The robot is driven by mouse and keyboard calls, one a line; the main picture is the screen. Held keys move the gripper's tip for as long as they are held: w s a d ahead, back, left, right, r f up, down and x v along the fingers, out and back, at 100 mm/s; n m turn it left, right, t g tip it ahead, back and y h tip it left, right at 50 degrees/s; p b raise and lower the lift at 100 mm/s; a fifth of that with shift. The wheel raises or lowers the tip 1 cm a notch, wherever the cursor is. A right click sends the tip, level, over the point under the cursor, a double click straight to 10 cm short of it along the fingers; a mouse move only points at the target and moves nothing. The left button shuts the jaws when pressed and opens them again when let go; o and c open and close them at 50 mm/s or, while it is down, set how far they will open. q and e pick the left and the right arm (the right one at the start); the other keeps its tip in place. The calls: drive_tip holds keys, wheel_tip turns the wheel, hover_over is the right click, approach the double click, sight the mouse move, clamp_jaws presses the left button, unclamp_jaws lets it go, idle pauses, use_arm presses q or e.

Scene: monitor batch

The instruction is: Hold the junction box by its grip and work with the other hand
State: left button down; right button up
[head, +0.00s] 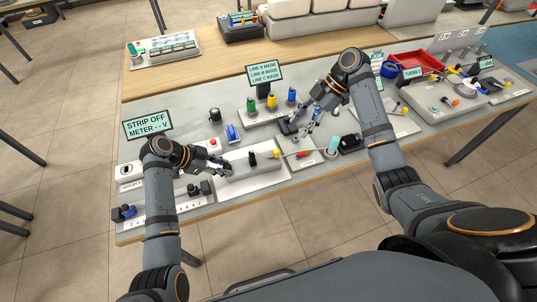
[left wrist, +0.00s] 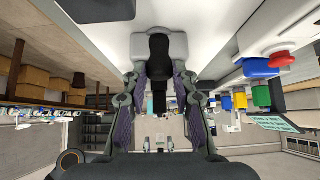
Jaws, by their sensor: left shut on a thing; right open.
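The junction box (head: 240,161) appears as a long pale grey box near the front edge of the table in the head view. My left gripper (head: 226,171) is at its left end. In the left wrist view, the left gripper's fingers (left wrist: 160,90) are shut on either side of a black grip (left wrist: 159,48) on a pale grey body. My right gripper (head: 302,132) is open, behind and to the right of the box, above the bench; whether it touches anything there is unclear.
A sign reading "STRIP OFF METER -- V" (head: 147,124) stands at left. Another sign (head: 264,74) stands behind green, yellow and blue posts (head: 271,102). A blue part (head: 233,133) and a cyan-topped post (head: 333,145) stand nearby. A red tray (head: 416,62) is farther right.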

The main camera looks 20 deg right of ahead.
use_arm(q)
drive_tip(key=shift+s+a+f, duration=0.15)
drive_tip(key=shift+f, duration=0.25)
drive_tip(key=shift+s+a+f, duration=0.1)
drive_tip(key=shift+s+f, duration=0.05)
drive_tip(key=shift+f, duration=0.25)
use_arm(e)
drive_tip(key=shift+d, duration=0.1)
use_arm(q)
drive_tip(key=c, duration=1.1)
unclamp_jaws()
drive_tip(key=shift+o, duration=0.6)
drive_tip(key=shift+w+d+f, duration=0.1)
drive_tip(key=shift+w+d, duration=0.05)
drive_tip(key=shift+w, duration=0.05)
use_arm(e)
drive_tip(key=shift+w+d+f, duration=0.15)
drive_tip(key=shift+w, duration=0.1)
use_arm(q)
drive_tip(key=v, duration=1.2)
drive_tip(key=shift+w+r, duration=0.3)
drive_tip(key=shift+r, duration=0.2)
use_arm(e)
drive_tip(key=shift+w+a, duration=0.15)
drive_tip(key=shift+a, duration=0.05)
use_arm(q)
drive_tip(key=shift+d, duration=0.2)
